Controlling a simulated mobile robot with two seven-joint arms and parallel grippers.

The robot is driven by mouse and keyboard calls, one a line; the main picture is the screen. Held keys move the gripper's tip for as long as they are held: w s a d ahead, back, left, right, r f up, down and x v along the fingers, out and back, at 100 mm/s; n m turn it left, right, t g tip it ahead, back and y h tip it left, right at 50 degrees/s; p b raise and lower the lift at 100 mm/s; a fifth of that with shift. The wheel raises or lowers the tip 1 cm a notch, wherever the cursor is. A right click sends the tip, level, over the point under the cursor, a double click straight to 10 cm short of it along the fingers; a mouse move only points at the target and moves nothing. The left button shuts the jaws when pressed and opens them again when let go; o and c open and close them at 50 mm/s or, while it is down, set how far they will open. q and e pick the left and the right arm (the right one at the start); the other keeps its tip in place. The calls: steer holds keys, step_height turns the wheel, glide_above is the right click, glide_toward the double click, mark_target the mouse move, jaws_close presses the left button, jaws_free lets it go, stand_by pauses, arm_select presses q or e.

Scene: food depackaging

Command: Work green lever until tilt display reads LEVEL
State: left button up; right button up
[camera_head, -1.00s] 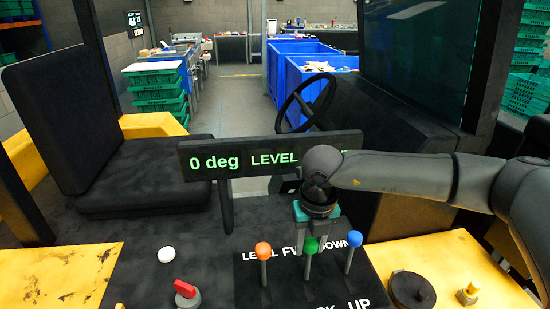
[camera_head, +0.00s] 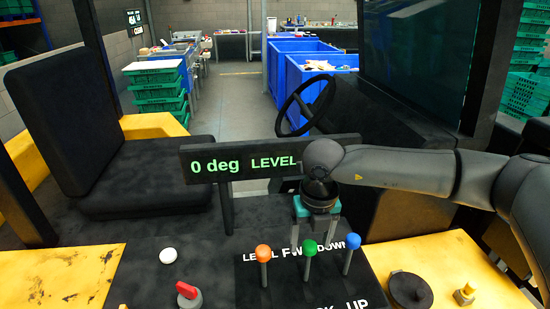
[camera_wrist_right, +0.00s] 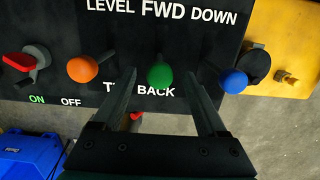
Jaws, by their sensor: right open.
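The green lever (camera_head: 309,246) stands upright on the black control panel, between the orange and blue levers. The tilt display (camera_head: 230,165) reads "0 deg LEVEL" in green; its right end is hidden behind my right arm. My right gripper (camera_head: 313,238) is open, pointing down at the green lever. In the right wrist view the green knob (camera_wrist_right: 160,75) shows between the two spread fingers (camera_wrist_right: 164,88), with a gap on each side. My left gripper is not in view.
The orange lever (camera_head: 263,253) and blue lever (camera_head: 354,241) stand close on either side of the green one. A red switch (camera_head: 187,290) and a white button (camera_head: 168,255) sit to the left. A steering wheel (camera_head: 305,103) stands behind the display.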

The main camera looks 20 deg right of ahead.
steer(key=shift+s+a+r+p, duration=0.15)
steer(key=shift+r+p, duration=0.65)
steer(key=shift+r, duration=0.6)
steer(key=shift+s+d+r+p, duration=0.1)
steer(key=shift+r+p, duration=0.7)
steer(key=shift+r, duration=0.55)
